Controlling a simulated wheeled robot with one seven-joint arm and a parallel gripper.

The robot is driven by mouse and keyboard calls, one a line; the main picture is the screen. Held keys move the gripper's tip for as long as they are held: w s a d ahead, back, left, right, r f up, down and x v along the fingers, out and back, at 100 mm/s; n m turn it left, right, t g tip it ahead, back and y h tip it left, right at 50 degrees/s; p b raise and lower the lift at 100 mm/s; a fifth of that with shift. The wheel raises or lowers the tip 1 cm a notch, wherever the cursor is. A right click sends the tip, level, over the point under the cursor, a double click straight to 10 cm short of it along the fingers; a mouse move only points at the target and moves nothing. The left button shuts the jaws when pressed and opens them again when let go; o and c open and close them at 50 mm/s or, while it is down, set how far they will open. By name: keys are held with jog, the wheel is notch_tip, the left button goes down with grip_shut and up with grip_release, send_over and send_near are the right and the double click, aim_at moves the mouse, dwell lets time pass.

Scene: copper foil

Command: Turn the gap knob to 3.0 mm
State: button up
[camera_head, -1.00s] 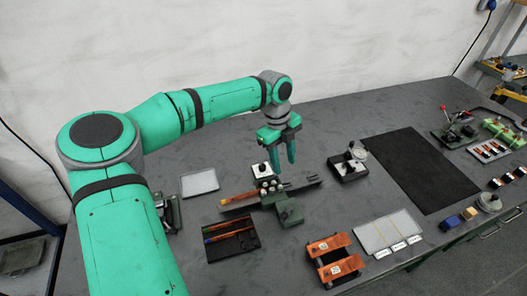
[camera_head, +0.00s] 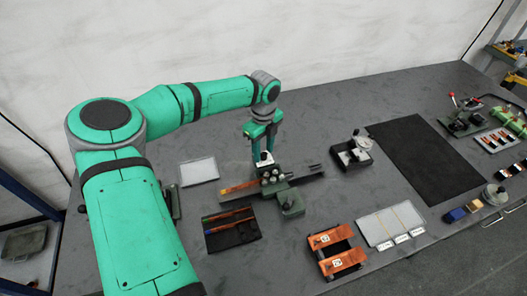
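A small green-and-grey device (camera_head: 288,200) with several small round metal parts sits on the table just left of centre. At its back is a white-faced block with a dark knob (camera_head: 265,159) on top, likely the gap knob; its scale is too small to read. My gripper (camera_head: 263,152) points down from above, with its two green fingers at this knob, one to each side. I cannot tell whether the fingers touch the knob or stand apart from it. The fingers partly hide the knob.
A copper strip (camera_head: 240,187) runs out to the left of the device. A white tray (camera_head: 199,171) and a black tray (camera_head: 232,241) with coloured rods lie nearby. Orange blocks (camera_head: 337,259) stand in front, a dial gauge unit (camera_head: 351,157) to the right. A black mat (camera_head: 425,160) lies clear.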

jog(key=shift+f, duration=0.5)
jog(key=shift+w, duration=0.1)
grip_shut()
